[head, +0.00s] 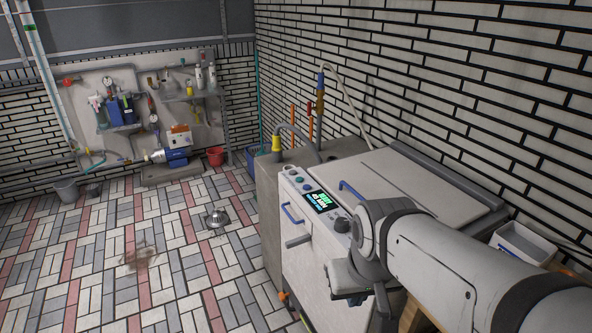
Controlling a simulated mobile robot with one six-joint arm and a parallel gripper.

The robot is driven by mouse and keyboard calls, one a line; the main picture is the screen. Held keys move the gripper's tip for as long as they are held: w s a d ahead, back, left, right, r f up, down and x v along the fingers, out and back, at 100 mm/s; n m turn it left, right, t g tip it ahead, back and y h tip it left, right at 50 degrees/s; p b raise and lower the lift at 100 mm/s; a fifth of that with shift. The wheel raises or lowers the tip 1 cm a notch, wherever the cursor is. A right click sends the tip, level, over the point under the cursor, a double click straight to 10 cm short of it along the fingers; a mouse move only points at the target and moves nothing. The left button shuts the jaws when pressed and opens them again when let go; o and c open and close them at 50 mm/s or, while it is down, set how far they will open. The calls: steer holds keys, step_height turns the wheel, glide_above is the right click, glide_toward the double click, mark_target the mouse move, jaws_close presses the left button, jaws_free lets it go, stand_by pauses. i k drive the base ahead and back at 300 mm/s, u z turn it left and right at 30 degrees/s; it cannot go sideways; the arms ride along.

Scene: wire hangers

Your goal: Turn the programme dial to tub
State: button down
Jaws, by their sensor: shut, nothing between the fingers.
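A white machine (303,258) stands against the brick wall at centre right. Its sloped front panel carries a lit display (321,201) with green and white text, too small to read. A dark round dial (342,225) sits on the panel just right of the display. Its pointer and any tub mark cannot be made out. My arm comes in from the lower right. My gripper (358,298) is shut and empty in front of the machine, below the dial and apart from it in the picture. My wrist hides the panel right of the dial.
Small round buttons (300,180) lie left of the display. A grey bin (513,240) stands at right. The tiled floor at left is mostly clear around a metal drain (216,219).

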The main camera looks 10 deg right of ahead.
mark_target(342, 224)
steer(key=z, duration=0.8)
steer(key=k, duration=0.8)
steer(key=u, duration=0.7)
steer(key=i, duration=1)
steer(key=u, duration=0.1)
